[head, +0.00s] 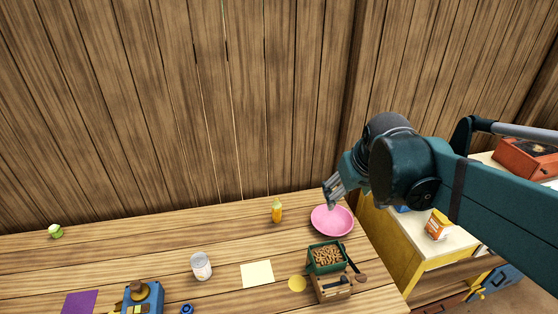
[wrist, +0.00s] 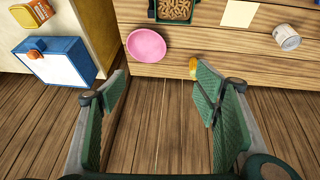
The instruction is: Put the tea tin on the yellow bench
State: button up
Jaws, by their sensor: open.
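The yellow bench (head: 396,245) with a cream top stands at the right in the head view, and its yellow side (wrist: 98,25) shows at the left of the wrist view. A white can with a grey label (head: 201,266) stands upright on the wooden table; it also shows in the wrist view (wrist: 286,37). An orange package (head: 437,225) sits on the bench top. I cannot tell for sure which is the tea tin. My gripper (head: 333,190) is open and empty above the pink plate's far side, with its fingers wide apart in the wrist view (wrist: 160,75).
The pink plate (head: 332,220) lies near the table's right end. A red box (head: 526,157) stands on the bench.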

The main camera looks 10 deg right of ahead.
jog(key=s+a+f+t+y, duration=0.1)
jog(key=s+a+f+t, duration=0.1)
jog(key=s+a, duration=0.7)
jog(key=shift+a, duration=0.95)
